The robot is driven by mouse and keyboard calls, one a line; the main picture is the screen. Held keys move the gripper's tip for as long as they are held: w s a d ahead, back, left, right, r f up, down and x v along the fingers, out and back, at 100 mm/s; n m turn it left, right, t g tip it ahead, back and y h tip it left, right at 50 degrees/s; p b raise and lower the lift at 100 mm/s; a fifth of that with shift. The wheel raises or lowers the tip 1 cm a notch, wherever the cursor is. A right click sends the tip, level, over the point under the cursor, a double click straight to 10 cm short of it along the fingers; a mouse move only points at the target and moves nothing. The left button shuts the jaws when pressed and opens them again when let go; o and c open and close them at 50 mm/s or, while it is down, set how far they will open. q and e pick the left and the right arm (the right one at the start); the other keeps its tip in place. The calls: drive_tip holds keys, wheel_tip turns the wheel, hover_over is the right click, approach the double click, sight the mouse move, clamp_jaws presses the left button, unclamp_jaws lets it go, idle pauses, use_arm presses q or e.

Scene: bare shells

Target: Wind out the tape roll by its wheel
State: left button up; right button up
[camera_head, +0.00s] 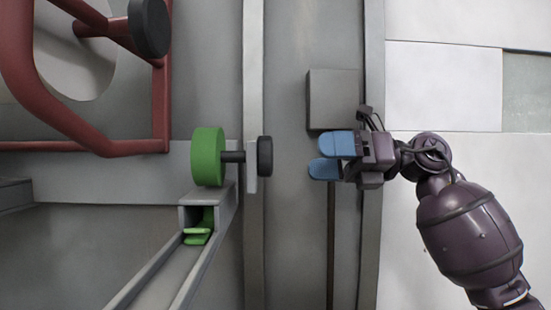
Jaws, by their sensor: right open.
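The green tape roll (208,156) sits left of centre on a short dark axle that passes through a grey upright plate (251,170). The dark wheel (265,156) is at the right end of that axle. A green tape end (198,233) shows in the grey channel (222,205) below the roll. My right gripper (327,157) comes in from the right, with its two blue fingers pointing left. It is open and empty, a short gap to the right of the wheel and about level with it. My left gripper is not in view.
A red tubular frame (160,105) with a pale disc (75,50) and a dark knob (149,27) stands at the upper left. A grey box (332,98) is just above my right fingers. A thin dark vertical rod or slot (330,250) runs below them.

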drive_tip(key=a, duration=0.8)
drive_tip(key=shift+a, duration=0.1)
drive_tip(key=c, duration=0.9)
